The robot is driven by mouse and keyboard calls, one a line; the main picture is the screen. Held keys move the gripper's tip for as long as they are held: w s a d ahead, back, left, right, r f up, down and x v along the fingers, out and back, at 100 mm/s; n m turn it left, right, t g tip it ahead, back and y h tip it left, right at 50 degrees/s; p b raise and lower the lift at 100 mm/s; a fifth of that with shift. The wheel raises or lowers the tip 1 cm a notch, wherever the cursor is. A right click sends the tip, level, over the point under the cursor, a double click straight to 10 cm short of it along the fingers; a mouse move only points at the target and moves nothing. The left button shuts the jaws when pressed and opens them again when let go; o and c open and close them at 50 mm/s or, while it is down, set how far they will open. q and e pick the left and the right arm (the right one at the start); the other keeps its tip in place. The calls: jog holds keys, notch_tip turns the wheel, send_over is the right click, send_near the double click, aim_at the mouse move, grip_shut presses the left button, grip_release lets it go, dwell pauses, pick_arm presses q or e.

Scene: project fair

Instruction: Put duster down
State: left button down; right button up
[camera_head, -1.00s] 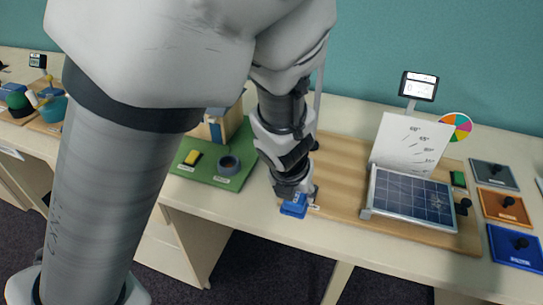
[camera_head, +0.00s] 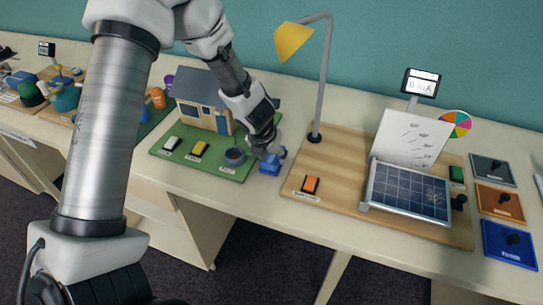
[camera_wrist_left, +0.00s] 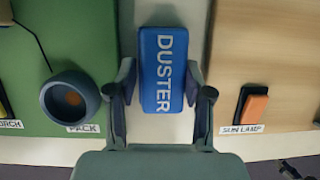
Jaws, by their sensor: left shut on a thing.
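The duster (camera_head: 270,166) is a blue block with DUSTER in white letters on its top. In the left wrist view the duster (camera_wrist_left: 163,70) sits between the two fingers of my left gripper (camera_wrist_left: 162,95), which is shut on it. In the head view my left gripper (camera_head: 268,152) points down at the strip of bare table between the green board and the wooden board. The duster is at or just above the table; I cannot tell whether it touches. My right gripper is not in view.
Left is the green board (camera_head: 234,172) with a house (camera_head: 203,105) and a grey cup (camera_head: 234,157). Right is the wooden board (camera_head: 345,172) with a lamp (camera_head: 316,100), an orange switch (camera_head: 310,184) and a solar panel (camera_head: 408,190). The pale table (camera_head: 230,197) is clear along its front.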

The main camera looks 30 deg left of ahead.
pick_arm(q)
jog(key=shift+s, duration=0.1)
jog(key=shift+c, duration=2.3)
grip_release()
jog(key=shift+f, duration=0.1)
jog(key=shift+r, duration=0.2)
jog(key=p+v, duration=0.5)
jog(key=v, duration=0.7)
